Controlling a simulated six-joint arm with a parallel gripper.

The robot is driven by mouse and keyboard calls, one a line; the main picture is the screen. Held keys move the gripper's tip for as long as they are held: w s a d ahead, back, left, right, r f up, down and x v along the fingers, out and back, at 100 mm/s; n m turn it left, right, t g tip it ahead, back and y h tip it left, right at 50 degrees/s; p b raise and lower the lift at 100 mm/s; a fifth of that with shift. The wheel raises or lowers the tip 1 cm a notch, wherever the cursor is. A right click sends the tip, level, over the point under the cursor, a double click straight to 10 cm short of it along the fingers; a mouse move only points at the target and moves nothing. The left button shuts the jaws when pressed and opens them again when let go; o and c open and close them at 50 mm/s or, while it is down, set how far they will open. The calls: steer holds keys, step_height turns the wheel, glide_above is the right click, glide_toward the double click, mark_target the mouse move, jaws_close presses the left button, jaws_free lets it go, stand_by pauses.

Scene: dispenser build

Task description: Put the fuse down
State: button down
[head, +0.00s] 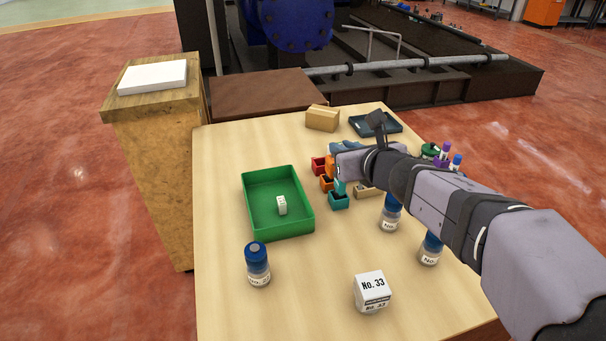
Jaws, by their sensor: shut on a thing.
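My gripper (342,168) is at the end of my arm, over the group of small coloured bins in the middle of the table. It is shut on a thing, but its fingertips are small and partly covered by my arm. I cannot make out the fuse clearly at the jaws. Below and beside the gripper are a red bin (318,166), an orange bin (327,184), a teal bin (338,202) and a tan bin (366,191).
A green tray (247,208) at left holds a small white block (282,205). Blue-capped bottles (258,265) and a white "No. 33" box (373,292) stand nearer. A cardboard box (322,118) and dark tray (362,127) are behind. The table's left strip is clear.

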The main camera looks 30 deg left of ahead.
steer(key=a+f+n+g+y+p, duration=0.1)
steer(key=a+f+n+g, duration=0.15)
steer(key=a, duration=0.65)
steer(key=n+g+y+p, duration=0.1)
steer(key=n+g+y, duration=0.1)
glide_above(271, 199)
step_height(271, 199, down, 4)
steer(key=f, duration=0.1)
steer(key=shift+t, duration=0.25)
steer(key=shift+f+b, duration=0.75)
steer(key=shift+f, duration=4)
steer(key=shift+f, duration=0.2)
steer(key=c, duration=1.7)
jaws_free()
steer(key=shift+r, duration=0.2)
steer(key=b+v, duration=0.3)
steer(key=v, duration=0.9)
steer(key=shift+w+a+r+b, duration=0.1)
steer(key=shift+r+b, duration=0.1)
steer(key=shift+b, duration=0.15)
